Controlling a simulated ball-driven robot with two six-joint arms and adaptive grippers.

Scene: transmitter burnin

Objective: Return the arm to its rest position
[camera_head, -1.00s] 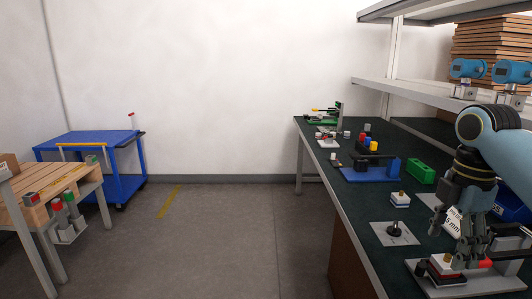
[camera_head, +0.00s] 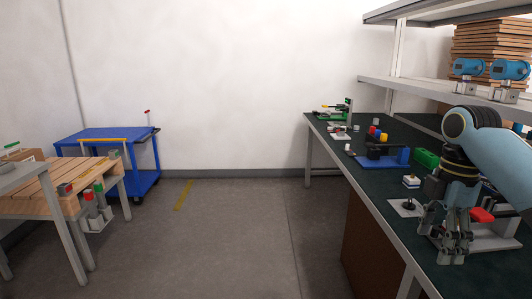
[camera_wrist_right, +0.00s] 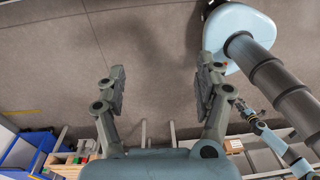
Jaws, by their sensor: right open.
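My right arm comes in from the right in the head view, with its gripper (camera_head: 453,256) pointing down near the front edge of the dark green bench. The gripper is open and nothing is held. In the right wrist view the two fingers stand wide apart (camera_wrist_right: 163,82) with only bare floor between them. A second, small arm end (camera_wrist_right: 245,110) shows at the right of that view, likely my left gripper; its jaws are too small to read. My left arm is not in the head view.
The bench (camera_head: 345,131) carries a plate with a black knob (camera_head: 408,205), a blue fixture (camera_head: 382,158), a green box (camera_head: 426,158) and a red part (camera_head: 482,215) close behind the gripper. A blue cart (camera_head: 105,135) and wooden table (camera_head: 50,190) stand left. The middle floor is clear.

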